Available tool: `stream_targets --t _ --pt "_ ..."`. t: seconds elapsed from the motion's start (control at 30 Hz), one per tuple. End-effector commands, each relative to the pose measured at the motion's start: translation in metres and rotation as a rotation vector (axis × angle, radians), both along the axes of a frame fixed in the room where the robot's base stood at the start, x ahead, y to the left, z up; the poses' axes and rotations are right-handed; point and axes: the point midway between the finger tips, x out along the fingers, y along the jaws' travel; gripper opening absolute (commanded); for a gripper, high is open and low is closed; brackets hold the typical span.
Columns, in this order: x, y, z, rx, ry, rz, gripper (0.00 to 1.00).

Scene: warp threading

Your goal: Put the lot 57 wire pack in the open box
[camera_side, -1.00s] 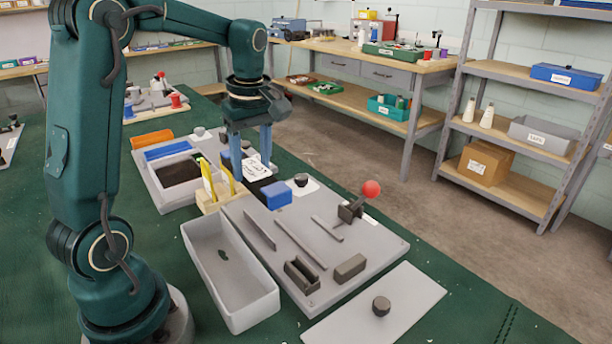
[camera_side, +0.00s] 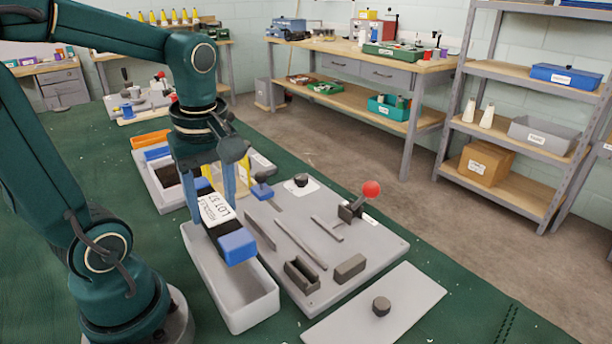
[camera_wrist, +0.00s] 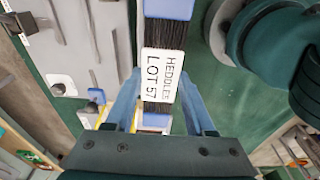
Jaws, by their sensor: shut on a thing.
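The lot 57 wire pack (camera_side: 218,210) is a bundle of black wires with blue end caps and a white label reading HEDDLES LOT 57. My gripper (camera_side: 211,203) is shut on it, with a blue finger on each side. In the side view the pack hangs over the open box (camera_side: 256,309), a long pale grey tray, and hides part of its inside. It looks above the rim, not resting. The wrist view shows the label (camera_wrist: 162,75) facing the camera, between the gripper's fingers (camera_wrist: 160,115).
A grey fixture board (camera_side: 375,240) with slots, bars and a red-ball lever (camera_side: 371,189) stands just right of the box. A grey plate with a dark knob (camera_side: 381,306) lies at front right. A parts tray with an orange strip (camera_side: 151,139) stands behind. Green mat is clear in front.

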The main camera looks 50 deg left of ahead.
Motion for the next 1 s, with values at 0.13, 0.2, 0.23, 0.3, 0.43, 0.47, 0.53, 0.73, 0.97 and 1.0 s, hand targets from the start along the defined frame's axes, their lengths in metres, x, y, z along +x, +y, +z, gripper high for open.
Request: stream_targets --t 0.13,0.2,0.23,0.3,0.43,0.47,0.53,0.73,0.97,1.0 --pt "0.000 0.000 -0.013 -0.001 0.003 0.001 0.00" --pt "0.000 0.000 -0.019 -0.001 0.003 0.000 0.00" --pt "-0.001 0.000 -0.022 -0.002 0.004 0.000 0.00" --pt "-0.001 0.000 -0.028 -0.001 0.004 0.000 0.00" --pt "0.000 0.000 -0.039 0.000 0.004 0.000 0.00" --pt "0.000 0.000 -0.041 0.000 0.003 0.001 0.00" --pt "0.000 0.000 -0.044 0.000 0.001 0.001 0.00" --pt "0.000 0.000 -0.050 0.000 0.000 0.001 0.00" --pt "0.000 0.000 -0.051 0.000 -0.001 0.001 0.00" --pt "0.000 0.000 -0.051 0.000 -0.001 0.001 0.00"
